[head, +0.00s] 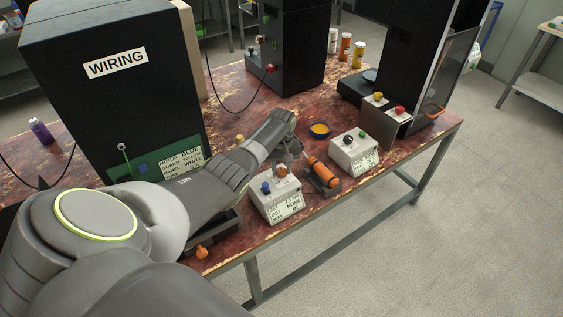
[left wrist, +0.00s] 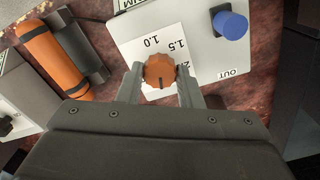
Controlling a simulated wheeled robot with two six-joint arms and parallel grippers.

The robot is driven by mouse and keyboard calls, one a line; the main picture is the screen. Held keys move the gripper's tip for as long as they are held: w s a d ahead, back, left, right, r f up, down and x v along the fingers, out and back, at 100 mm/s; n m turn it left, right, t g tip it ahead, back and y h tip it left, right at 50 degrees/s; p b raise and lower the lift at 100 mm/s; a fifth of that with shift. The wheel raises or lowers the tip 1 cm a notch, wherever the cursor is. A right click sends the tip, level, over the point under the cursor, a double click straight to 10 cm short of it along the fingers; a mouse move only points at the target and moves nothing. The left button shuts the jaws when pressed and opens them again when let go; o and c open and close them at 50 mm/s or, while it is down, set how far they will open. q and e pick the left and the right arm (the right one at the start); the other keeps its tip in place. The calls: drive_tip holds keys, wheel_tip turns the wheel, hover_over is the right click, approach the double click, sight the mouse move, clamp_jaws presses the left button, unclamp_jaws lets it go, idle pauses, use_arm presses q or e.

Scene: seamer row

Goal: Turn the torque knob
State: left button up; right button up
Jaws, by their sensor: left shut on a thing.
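The orange torque knob (left wrist: 159,69) sits on the white box (left wrist: 195,55), on a printed scale with 1.0 and 1.5 readable and another mark partly covered. A dark pointer line on the knob faces toward my gripper's palm. My left gripper (left wrist: 159,76) is shut on the knob, one finger on each side. In the head view the knob (head: 282,169) shows on top of the white box (head: 281,207), under my left gripper. A blue knob (left wrist: 231,25) is on the same box, beside the OUT mark. My right gripper is not in view.
Another white box (head: 354,155) with black and green knobs stands farther right. A black WIRING cabinet (head: 110,100) stands at the left. The table's front edge is close by.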

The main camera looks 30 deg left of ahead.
use_arm(q)
drive_tip(key=n+p, duration=0.1)
drive_tip(key=n, duration=0.2)
drive_tip(key=shift+r+n+p, duration=0.2)
drive_tip(key=shift+n+p, duration=0.2)
drive_tip(key=n+p, duration=0.1)
drive_tip(key=n, duration=0.2)
drive_tip(key=shift+n, duration=0.3)
drive_tip(key=n+p, duration=0.1)
drive_tip(key=n, duration=0.2)
drive_tip(key=shift+n, duration=0.3)
drive_tip(key=shift+a+n, duration=0.1)
drive_tip(key=shift+n, duration=1.7)
drive_tip(key=o, duration=1)
drive_tip(key=shift+f, duration=0.15)
drive_tip(key=shift+c, duration=0.2)
